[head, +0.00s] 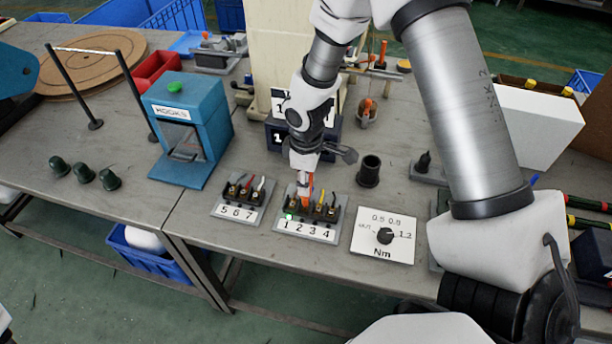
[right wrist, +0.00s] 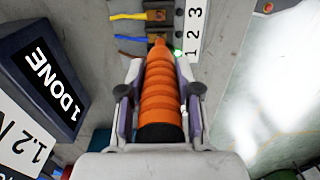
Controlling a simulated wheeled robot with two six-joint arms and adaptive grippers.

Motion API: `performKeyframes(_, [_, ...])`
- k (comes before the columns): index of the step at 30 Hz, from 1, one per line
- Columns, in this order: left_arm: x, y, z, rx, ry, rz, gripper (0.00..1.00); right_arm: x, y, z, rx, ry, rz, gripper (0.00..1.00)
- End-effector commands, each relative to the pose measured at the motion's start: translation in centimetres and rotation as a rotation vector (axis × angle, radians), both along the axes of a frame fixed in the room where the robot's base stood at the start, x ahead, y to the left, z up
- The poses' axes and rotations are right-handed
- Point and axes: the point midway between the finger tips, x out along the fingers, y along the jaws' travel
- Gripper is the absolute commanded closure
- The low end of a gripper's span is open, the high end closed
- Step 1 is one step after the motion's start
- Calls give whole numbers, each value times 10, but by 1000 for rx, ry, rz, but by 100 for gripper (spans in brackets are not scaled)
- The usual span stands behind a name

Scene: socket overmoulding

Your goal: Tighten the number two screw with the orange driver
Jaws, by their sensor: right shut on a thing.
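My right gripper (head: 303,178) is shut on the orange driver (head: 307,194), above the terminal block marked 1 2 3 4 (head: 305,230). In the right wrist view my right gripper (right wrist: 160,105) clasps the ribbed orange handle (right wrist: 160,88), which points at the block (right wrist: 192,35). The driver tip and the screw below it are hidden. The tip is near positions 1 and 2; I cannot tell which it touches. A green light (head: 289,217) glows beside number 1. A dark display (right wrist: 52,82) reads "1 DONE". My left gripper is out of view.
A block marked 5 6 7 (head: 237,213) stands left of the working block. A torque dial plate (head: 384,238) lies to the right, with a black cup (head: 369,170) behind it. A blue HOOKS box (head: 187,130) stands left. Bare bench lies between the box and the blocks.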

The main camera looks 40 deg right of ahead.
Motion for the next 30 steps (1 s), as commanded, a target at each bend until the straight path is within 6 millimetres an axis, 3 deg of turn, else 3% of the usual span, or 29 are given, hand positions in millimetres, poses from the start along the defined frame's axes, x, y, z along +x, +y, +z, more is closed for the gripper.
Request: performKeyframes(30, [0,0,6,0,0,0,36,0,0,1,0,0,-1,100])
